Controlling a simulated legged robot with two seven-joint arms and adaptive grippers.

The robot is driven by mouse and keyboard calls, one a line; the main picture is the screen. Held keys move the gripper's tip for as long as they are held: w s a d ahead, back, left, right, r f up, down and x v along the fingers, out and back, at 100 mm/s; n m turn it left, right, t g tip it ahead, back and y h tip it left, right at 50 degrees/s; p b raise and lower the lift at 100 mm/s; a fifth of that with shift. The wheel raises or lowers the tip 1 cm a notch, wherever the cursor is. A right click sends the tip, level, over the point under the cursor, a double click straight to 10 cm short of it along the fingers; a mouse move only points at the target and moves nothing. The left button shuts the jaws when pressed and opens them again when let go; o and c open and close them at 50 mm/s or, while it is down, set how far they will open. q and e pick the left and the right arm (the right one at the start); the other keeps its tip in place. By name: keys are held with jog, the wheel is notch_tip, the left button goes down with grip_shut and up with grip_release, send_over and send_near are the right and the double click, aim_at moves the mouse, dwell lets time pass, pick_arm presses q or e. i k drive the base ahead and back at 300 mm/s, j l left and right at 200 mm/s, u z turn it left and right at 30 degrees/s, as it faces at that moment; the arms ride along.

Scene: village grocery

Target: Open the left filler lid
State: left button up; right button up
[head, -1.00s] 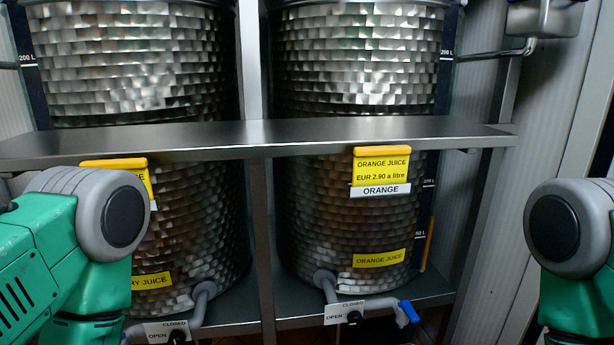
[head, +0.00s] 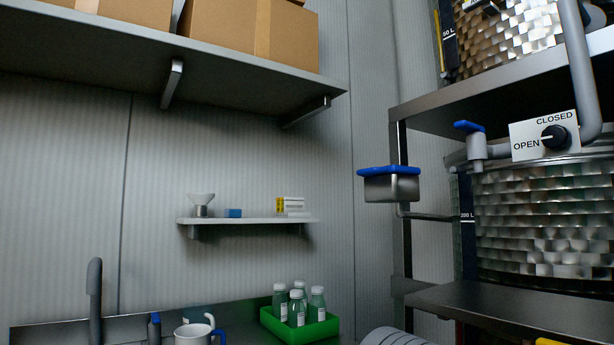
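A small metal box (head: 392,188) with a flat blue lid (head: 388,171) stands out from the left side of the tank rack, right of the middle in the head view. It looks like the left filler. The lid lies flat over the box top and looks closed. A metal pipe (head: 425,215) runs from under the box toward the rack. Neither gripper is in view. Only a grey rounded part of my arm shows at the bottom edge, below the box and apart from it.
The steel rack (head: 500,300) with a tank (head: 530,220) and a blue-handled valve (head: 476,145) fills the right. A small wall shelf (head: 250,220) and a counter with a green crate (head: 325,328) of bottles are left. Air left of the box looks clear.

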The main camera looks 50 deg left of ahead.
aim_at(393, 169)
jog(key=u, duration=1.35)
